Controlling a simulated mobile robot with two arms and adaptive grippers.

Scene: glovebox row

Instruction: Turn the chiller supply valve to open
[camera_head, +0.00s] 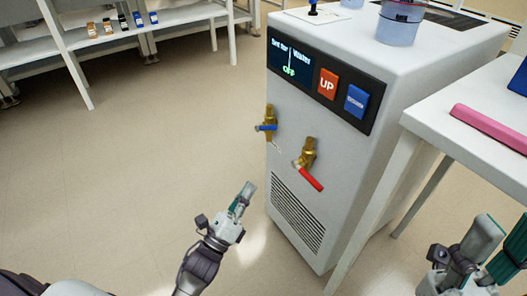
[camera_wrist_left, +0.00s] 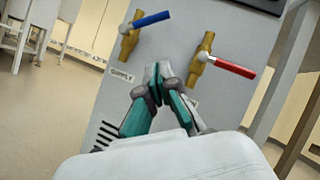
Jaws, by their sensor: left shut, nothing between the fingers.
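The chiller (camera_head: 320,170) is a white cabinet. On its front are two brass valves. The supply valve (camera_head: 269,118) has a blue handle lying across its upright brass body. In the left wrist view its blue handle (camera_wrist_left: 152,19) points right and slightly up, above a "SUPPLY" label (camera_wrist_left: 122,76). The other valve (camera_head: 307,155) has a red handle slanting down to the right. My left gripper (camera_head: 247,190) is shut and empty, below the valves and apart from both. In the left wrist view its fingertips (camera_wrist_left: 158,72) show below and between them. My right gripper (camera_head: 492,238) is at the lower right, partly cut off.
The chiller panel (camera_head: 318,82) reads "OFF", with a red UP button and a blue button. A white table (camera_head: 450,125) with a pink object stands close on the right. A shelf (camera_head: 185,16) with small boxes is at the back left. The floor left of the chiller is clear.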

